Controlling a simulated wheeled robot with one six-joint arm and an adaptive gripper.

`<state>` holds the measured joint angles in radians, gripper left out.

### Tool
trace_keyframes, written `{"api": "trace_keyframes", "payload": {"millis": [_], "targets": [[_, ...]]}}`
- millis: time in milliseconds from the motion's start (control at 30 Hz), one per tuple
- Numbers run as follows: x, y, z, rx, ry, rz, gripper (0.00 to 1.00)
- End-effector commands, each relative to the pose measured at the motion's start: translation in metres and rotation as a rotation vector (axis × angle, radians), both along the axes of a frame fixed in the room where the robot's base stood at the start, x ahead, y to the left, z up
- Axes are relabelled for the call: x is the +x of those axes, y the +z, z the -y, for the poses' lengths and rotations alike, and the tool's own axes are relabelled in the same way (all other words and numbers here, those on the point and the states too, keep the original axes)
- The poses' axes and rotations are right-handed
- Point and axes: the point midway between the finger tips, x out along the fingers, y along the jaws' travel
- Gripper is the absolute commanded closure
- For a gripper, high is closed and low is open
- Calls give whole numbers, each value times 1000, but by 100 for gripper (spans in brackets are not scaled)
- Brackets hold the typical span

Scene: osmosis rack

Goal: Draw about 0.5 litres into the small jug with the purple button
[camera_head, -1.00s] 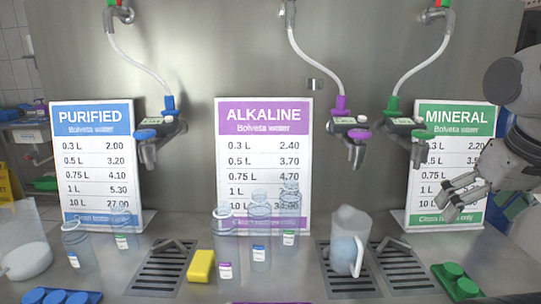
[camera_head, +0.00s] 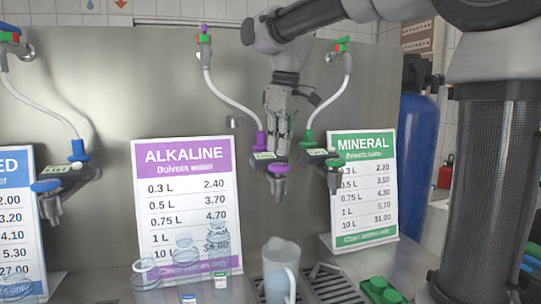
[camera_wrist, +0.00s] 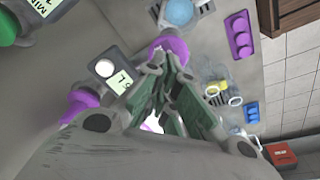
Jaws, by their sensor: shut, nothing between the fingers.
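The purple button (camera_head: 278,168) sits on the alkaline dispenser, above its grey nozzle (camera_head: 279,187). It also shows in the wrist view (camera_wrist: 168,45). My gripper (camera_head: 281,150) points down from above with its fingers together and empty. Its tips are close to the button; whether they touch it I cannot tell. A clear jug (camera_head: 281,273) stands below the nozzle, its lower part cut off by the frame. Its contents look pale blue. A small lit display (camera_wrist: 121,82) is beside the button; its figures are not readable. I see no stream of water.
The blue dispenser (camera_head: 64,185) is at left, and the green-button mineral dispenser (camera_head: 325,161) is close on the right. Price signs for alkaline (camera_head: 187,205) and mineral (camera_head: 364,190) stand behind. Clear bottles (camera_head: 188,258) stand left of the jug. Green caps (camera_head: 382,291) lie at right.

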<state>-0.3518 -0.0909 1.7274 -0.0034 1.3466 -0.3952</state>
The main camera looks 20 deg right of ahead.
Motion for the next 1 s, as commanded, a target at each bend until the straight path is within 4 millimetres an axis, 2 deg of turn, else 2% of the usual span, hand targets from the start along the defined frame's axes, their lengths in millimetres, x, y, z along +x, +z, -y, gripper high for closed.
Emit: {"api": "trace_keyframes", "payload": {"millis": [33,167,233,300,333,433,567,1000], "targets": [[13,15,-13,-15,84,-9,100],[30,55,-32,-56,322,-33,100],[30,80,-32,-75,447,-42,100],[20,105,-27,-92,568,-46,100],[16,111,-25,-98,613,-55,100],[3,114,-19,-112,731,-102,100],[-3,114,-17,-118,808,-128,100],[-3,111,-16,-119,823,-124,100]]}}
